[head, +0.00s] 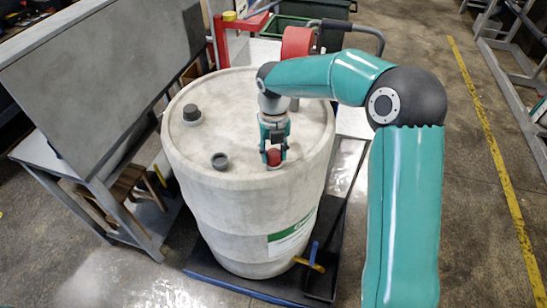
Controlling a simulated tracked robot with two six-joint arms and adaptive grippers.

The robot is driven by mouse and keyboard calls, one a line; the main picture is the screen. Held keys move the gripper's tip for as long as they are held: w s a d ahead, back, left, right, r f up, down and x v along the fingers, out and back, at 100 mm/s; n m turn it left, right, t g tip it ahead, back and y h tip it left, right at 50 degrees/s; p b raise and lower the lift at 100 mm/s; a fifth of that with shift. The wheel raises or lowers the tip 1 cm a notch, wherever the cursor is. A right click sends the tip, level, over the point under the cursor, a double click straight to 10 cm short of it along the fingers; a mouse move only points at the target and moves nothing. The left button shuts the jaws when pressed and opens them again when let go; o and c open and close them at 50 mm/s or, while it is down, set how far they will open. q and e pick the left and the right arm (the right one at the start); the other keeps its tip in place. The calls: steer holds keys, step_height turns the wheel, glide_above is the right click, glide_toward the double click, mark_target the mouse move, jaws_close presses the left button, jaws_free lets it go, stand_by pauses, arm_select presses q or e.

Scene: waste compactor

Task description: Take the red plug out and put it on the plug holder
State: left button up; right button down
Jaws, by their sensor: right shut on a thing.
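The red plug (273,157) is at the front right of the pale drum's top (240,120). My right gripper (273,154) points down from above and is shut on the red plug, with its fingers on either side. I cannot tell whether the plug sits in its opening or is slightly raised. A small dark round fitting (220,161) stands on the drum top left of the gripper. I cannot tell whether it is the plug holder. My left gripper is not in view.
A black cap (191,113) stands at the drum's back left. A large grey panel (85,85) is at left. A red reel (298,41) and red frame stand behind the drum. A yellow-handled valve (309,263) is low at the front right. Open floor lies to the right.

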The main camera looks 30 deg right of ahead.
steer(key=n, duration=0.3)
steer(key=c, duration=0.6)
jaws_free()
steer(key=shift+c, duration=0.5)
